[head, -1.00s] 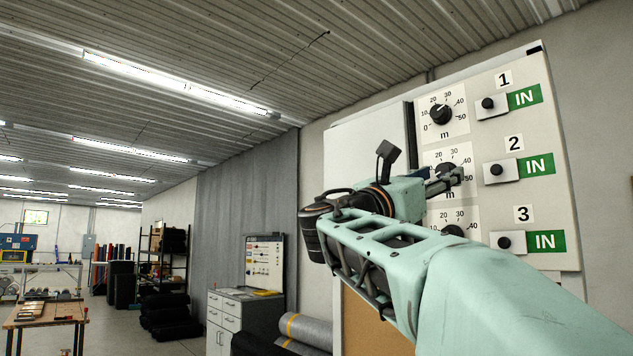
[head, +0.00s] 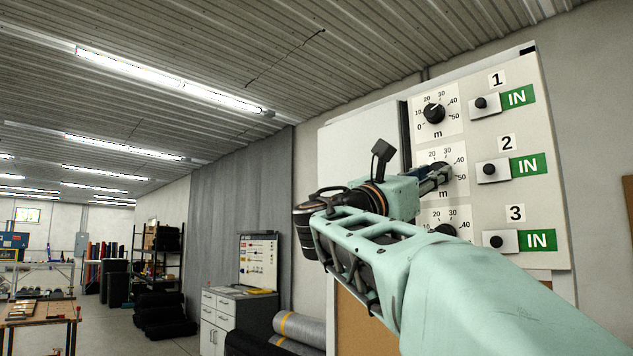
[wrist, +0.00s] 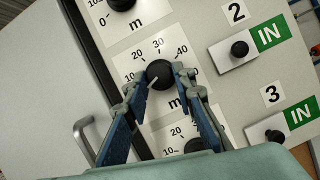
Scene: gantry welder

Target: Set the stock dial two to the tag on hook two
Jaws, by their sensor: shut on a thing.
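Stock dial two (head: 441,169) is a black round knob on a white scale plate, the middle of three dials on a pale panel. It is partly hidden behind my gripper in the head view. In the wrist view dial two (wrist: 159,73) shows fully, its white pointer line aimed to the lower left, toward the low end of the scale. My gripper (wrist: 161,84) is shut on this knob, one blue-backed finger on each side; in the head view the gripper (head: 438,176) reaches it from the left. I cannot make out a tag on hook two.
Dial one (head: 434,113) sits above and dial three (head: 444,231) below, partly hidden by my arm. Black knobs beside green IN signs (head: 528,165) stand to the right. A grey handle (wrist: 84,138) is left of the fingers. A cabinet (head: 232,318) stands farther back.

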